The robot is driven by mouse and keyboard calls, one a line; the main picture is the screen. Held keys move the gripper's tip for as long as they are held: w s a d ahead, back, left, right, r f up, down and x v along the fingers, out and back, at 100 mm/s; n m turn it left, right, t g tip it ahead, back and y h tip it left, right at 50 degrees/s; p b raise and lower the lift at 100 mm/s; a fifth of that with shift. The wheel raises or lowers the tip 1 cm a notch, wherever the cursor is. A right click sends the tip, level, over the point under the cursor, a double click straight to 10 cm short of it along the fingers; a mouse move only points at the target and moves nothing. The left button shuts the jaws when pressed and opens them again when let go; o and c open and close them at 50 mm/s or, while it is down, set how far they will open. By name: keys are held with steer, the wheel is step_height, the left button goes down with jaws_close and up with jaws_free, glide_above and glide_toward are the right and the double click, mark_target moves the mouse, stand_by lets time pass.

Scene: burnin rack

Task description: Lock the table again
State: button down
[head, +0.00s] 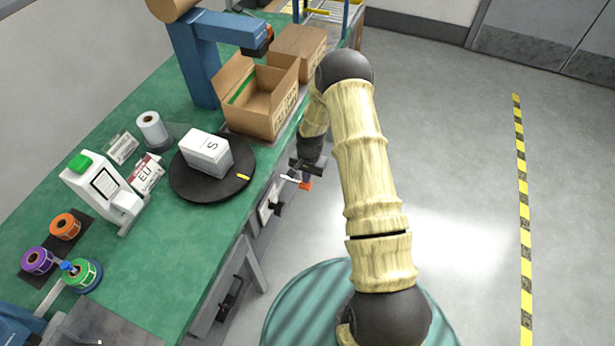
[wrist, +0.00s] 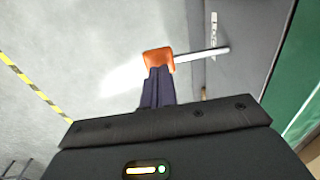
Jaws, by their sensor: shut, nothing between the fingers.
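The green-topped table (head: 185,262) stands on the left in the head view. On it lies a round black turntable (head: 212,190) with a yellow mark at its right rim, carrying a white box (head: 207,153) marked S. A pale lever (head: 290,179) with an orange knob (head: 306,186) sticks out from the table's front side. In the wrist view the orange knob (wrist: 158,58) is at the end of the metal lever (wrist: 203,53), which points right toward the table. My gripper (wrist: 157,72) is shut and empty, its fingertips at the knob; whether they touch cannot be told.
An open carton (head: 262,100) and a blue stand (head: 194,62) are at the table's back. A label printer (head: 100,187) and several label rolls are at the left. Below the edge are dark handles (head: 231,297). The floor at right is clear to the striped line (head: 521,200).

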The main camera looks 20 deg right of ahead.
steer(key=shift+w+r, duration=0.1)
steer(key=shift+r, duration=0.25)
steer(key=shift+a, duration=0.2)
steer(key=shift+d, duration=0.25)
steer(key=shift+r, duration=0.15)
step_height(320, 180, up, 14)
steer(key=p, duration=0.1)
steer(key=shift+s+d, duration=0.35)
steer(key=shift+s, duration=0.1)
